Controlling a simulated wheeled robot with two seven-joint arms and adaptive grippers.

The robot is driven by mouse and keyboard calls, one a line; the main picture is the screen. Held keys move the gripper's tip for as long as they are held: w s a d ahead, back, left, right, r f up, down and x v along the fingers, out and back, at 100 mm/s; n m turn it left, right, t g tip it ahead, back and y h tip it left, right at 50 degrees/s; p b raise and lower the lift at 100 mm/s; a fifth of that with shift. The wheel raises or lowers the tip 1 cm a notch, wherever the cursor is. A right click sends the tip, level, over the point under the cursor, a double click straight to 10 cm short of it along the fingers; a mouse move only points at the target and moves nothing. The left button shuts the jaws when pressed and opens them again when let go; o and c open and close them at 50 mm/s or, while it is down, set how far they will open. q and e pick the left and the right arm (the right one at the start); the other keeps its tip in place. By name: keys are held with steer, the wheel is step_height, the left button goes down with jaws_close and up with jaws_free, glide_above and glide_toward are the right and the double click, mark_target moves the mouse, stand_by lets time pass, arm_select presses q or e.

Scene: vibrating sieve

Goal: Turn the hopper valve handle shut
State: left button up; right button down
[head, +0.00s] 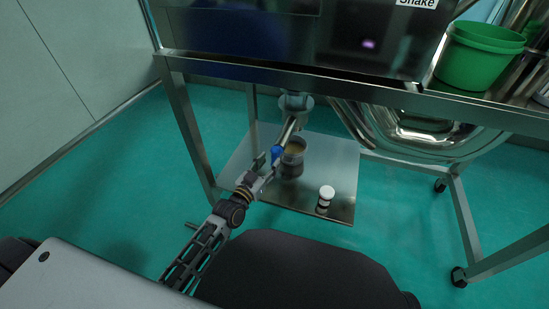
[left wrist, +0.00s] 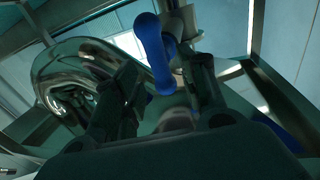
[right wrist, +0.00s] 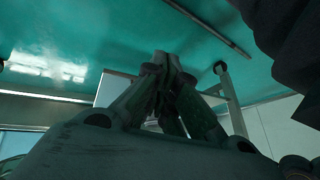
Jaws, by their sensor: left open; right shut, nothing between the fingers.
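The blue valve handle (head: 276,153) hangs at the lower end of the metal outlet pipe (head: 288,128) under the steel frame. My left gripper (head: 267,165) is right by it and open.
A container with tan contents (head: 293,150) stands under the pipe on a metal shelf (head: 338,160). A white-capped bottle (head: 325,197) stands to its right. The frame's leg (head: 188,130) rises left of my left arm.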

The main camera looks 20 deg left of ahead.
mark_target(273, 158)
arm_select(q)
steer(key=shift+b+x, duration=0.4)
steer(key=shift+x, duration=1.05)
steer(key=shift+w+d, duration=0.15)
steer(key=shift+w, duration=0.35)
steer(key=shift+w+d, duration=0.1)
steer(key=shift+w, duration=0.25)
arm_select(e)
steer(key=f, duration=0.3)
steer(key=shift+s+a+f, duration=0.1)
steer(key=shift+a+f, duration=0.15)
arm_select(q)
jaws_close()
